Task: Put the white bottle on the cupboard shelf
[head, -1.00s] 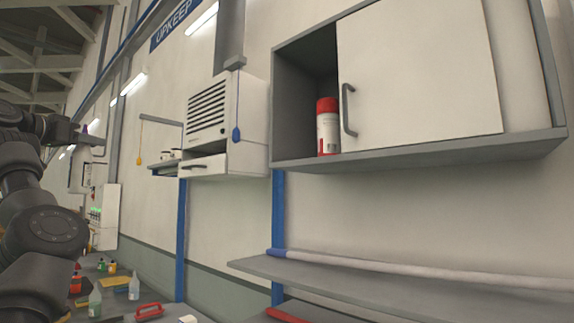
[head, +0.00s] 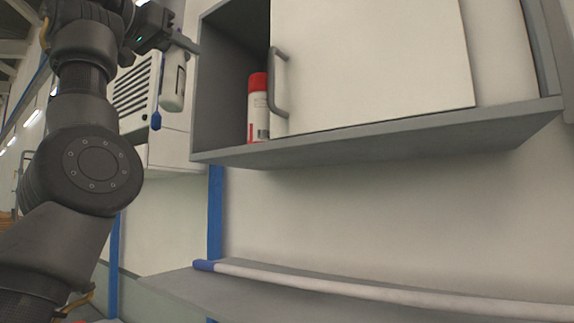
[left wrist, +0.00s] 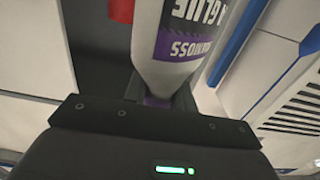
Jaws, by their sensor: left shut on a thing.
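The white bottle (head: 172,88) hangs below my left gripper (head: 180,42), near the left side of the cupboard (head: 380,138). A white can with a red cap (head: 258,115) stands inside against the door's edge. My right gripper is not in view.
A white sliding door (head: 380,60) with a grey handle (head: 273,85) covers the cupboard's right part. Room shows left of the can in the open compartment. A white vented unit (head: 130,95) hangs behind my arm. A grey ledge (head: 250,290) with a long white roll runs below.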

